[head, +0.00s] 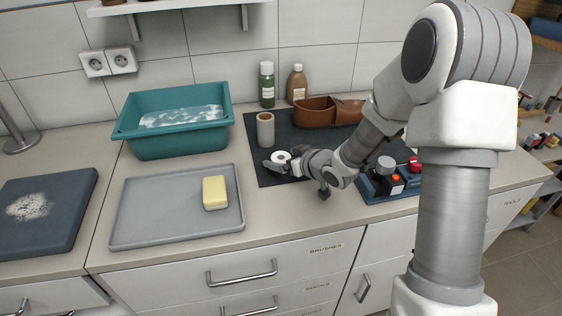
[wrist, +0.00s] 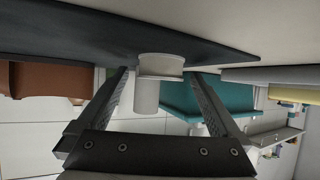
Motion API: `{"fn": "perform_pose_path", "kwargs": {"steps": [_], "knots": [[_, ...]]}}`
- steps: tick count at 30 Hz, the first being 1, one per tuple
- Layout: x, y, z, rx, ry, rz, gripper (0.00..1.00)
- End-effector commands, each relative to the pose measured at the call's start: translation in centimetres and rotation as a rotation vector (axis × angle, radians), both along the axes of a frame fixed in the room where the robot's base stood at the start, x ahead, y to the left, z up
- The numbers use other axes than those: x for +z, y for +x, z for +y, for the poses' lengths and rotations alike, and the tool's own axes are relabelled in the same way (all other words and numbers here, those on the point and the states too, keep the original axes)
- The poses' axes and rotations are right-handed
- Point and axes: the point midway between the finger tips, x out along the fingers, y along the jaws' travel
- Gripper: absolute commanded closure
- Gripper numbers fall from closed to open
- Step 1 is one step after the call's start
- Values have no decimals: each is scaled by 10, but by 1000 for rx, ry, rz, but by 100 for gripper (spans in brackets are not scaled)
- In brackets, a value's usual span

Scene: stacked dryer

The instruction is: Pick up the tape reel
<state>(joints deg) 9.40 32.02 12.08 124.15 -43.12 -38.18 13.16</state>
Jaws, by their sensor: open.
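The tape reel (head: 281,157) is a small white roll lying on the dark mat, near the mat's left front part. In the wrist view, which is upside down, the reel (wrist: 161,66) lies between the lines of the two fingertips, with a gap on each side. My gripper (head: 284,162) is low over the mat at the reel, coming from the right. Its jaws (wrist: 158,76) are open and hold nothing. I cannot tell how deep the reel sits between the fingers. The gripper partly hides the reel in the head view.
A grey cylinder (head: 265,130) stands just behind the reel. A teal basin (head: 178,146) and a grey tray (head: 140,226) with a yellow block (head: 214,192) are at left.

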Motion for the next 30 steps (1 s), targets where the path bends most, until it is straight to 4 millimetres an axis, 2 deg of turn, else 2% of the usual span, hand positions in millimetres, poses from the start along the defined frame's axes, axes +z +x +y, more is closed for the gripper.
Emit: {"fn": "perform_pose_path", "kwargs": {"steps": [2,3,17,25,30], "knots": [[0,0,0,0,0,0,0],[0,0,0,0,0,0,4],[0,0,0,0,0,0,86],[2,0,0,0,0,0,89],[13,0,0,0,-1,-2,89]]}}
